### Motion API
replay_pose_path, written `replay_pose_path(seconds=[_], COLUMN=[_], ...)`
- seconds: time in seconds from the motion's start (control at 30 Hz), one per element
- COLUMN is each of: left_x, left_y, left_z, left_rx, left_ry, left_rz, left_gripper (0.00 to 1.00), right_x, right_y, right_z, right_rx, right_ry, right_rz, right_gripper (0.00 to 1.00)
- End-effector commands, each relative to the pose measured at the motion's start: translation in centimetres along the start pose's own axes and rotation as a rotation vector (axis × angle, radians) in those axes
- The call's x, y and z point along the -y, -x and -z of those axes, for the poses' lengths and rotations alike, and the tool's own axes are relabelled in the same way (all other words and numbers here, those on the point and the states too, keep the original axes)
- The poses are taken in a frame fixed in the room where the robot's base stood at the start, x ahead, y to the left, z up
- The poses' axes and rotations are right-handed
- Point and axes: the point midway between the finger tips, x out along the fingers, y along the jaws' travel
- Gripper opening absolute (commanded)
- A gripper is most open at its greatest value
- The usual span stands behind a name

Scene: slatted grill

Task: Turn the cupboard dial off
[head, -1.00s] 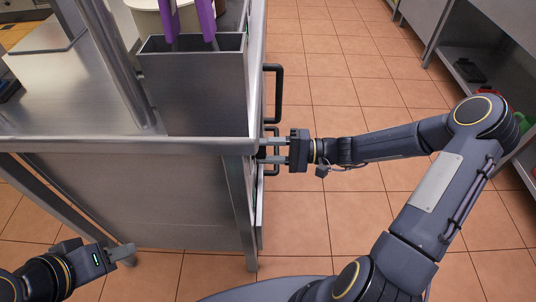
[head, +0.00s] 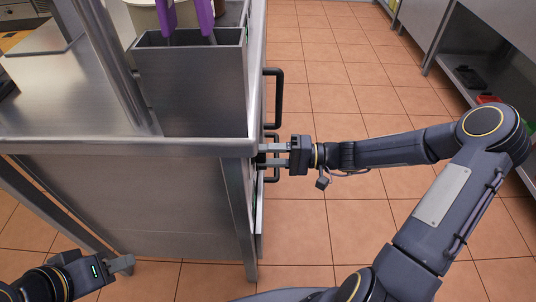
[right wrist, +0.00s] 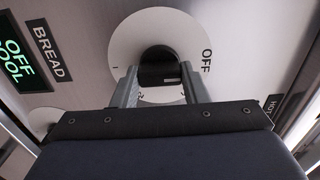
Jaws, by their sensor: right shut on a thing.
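The cupboard dial shows in the right wrist view as a black knob (right wrist: 160,68) on a round white plate (right wrist: 130,42). The word OFF is printed on the plate, right of the knob. My right gripper (right wrist: 160,82) is shut on the knob, with one finger on each side. Which mark the knob points to is unclear. In the head view my right gripper (head: 264,155) reaches the cupboard's right face, and the dial is hidden by the counter edge. My left gripper (head: 125,263) is low at the left, away from the dial; its opening cannot be made out.
A green-lit display (right wrist: 16,62) and a BREAD label (right wrist: 50,46) sit left of the dial. Black handles (head: 274,98) stick out from the cupboard front. A metal bin (head: 192,85) stands on the counter. Tiled floor (head: 350,100) is open to the right; a shelf unit stands beyond.

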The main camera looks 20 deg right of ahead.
Motion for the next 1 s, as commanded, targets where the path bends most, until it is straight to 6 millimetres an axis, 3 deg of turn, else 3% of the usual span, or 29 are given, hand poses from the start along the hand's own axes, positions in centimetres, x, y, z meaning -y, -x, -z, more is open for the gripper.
replay_pose_path(seconds=[0.03, 0.2, 0.53, 1.0], left_x=[0.0, 0.0, -0.1, -0.6], left_y=[0.0, 0.0, 0.1, 1.2], left_z=[0.0, 0.0, 0.1, 0.6], left_rx=[0.0, 0.0, 0.0, 0.0], left_ry=[0.0, 0.0, 0.0, 0.0], left_rz=[0.0, 0.0, 0.0, 0.0], left_gripper=[0.36, 0.36, 0.36, 0.36], right_x=[-0.1, -0.1, 0.0, 0.0], right_y=[0.0, 0.0, 0.5, 7.3], right_z=[-0.1, 0.0, 0.0, 0.0], right_rx=[0.002, 0.001, -0.001, -0.001], right_ry=[0.003, 0.002, 0.001, 0.001], right_rz=[-0.002, -0.002, -0.002, -0.002], right_gripper=[0.41, 0.62, 0.62, 0.62])
